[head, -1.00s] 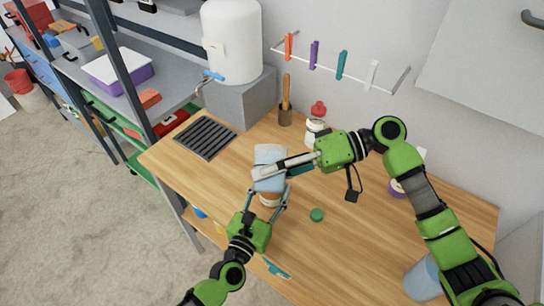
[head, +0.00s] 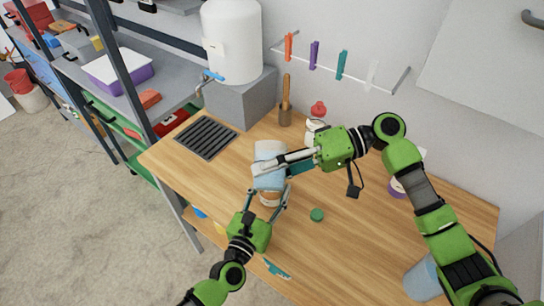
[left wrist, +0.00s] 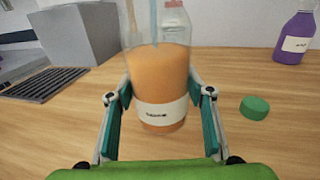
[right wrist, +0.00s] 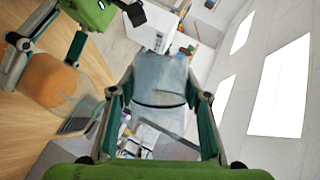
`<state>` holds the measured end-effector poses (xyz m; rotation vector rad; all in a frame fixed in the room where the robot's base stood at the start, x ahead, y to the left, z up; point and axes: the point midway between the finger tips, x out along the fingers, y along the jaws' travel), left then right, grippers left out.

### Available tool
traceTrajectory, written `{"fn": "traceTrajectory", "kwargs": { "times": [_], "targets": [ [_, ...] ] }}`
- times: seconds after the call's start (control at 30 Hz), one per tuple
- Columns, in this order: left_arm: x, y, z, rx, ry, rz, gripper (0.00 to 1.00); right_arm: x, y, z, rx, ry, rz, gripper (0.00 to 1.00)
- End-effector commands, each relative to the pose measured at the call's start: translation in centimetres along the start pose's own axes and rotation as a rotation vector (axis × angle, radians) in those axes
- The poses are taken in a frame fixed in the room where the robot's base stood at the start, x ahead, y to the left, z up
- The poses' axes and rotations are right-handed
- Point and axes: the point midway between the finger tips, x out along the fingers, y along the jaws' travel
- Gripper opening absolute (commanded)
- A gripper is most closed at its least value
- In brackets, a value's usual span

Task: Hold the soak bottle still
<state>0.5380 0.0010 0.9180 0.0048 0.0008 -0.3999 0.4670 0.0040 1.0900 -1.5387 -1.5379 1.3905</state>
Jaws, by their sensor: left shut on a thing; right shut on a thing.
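The soak bottle (head: 270,198) stands upright on the wooden table, with orange contents and a white label in the left wrist view (left wrist: 160,90). My left gripper (head: 266,200) is shut on it, one finger on each side. My right gripper (head: 262,172) is shut on a clear, pale blue container (head: 270,152) above the bottle; the right wrist view shows this container (right wrist: 160,80) between the fingers. In the left wrist view, a thin pale blue streak (left wrist: 153,22) shows in the bottle's clear upper part; I cannot tell whether it is a stream. The container hides the bottle's mouth in the head view.
A green cap (head: 316,214) lies right of the bottle. A red-capped bottle (head: 318,110) and a brush holder (head: 285,117) stand behind. A purple bottle (left wrist: 295,38) is farther right. A drain grate (head: 205,138) and a white tank (head: 232,40) are at the left. The front-right tabletop has free room.

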Motion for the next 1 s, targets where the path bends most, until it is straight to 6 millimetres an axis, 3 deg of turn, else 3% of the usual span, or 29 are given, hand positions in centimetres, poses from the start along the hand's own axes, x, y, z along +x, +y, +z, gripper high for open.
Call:
{"fn": "traceTrajectory", "kwargs": {
  "times": [1.0],
  "targets": [
    [0.05,0.01,0.15,0.0,-0.003,0.001,0.15,-0.27,-0.62,-0.48,0.099,-0.018,-0.038,0.0]
  ]
}}
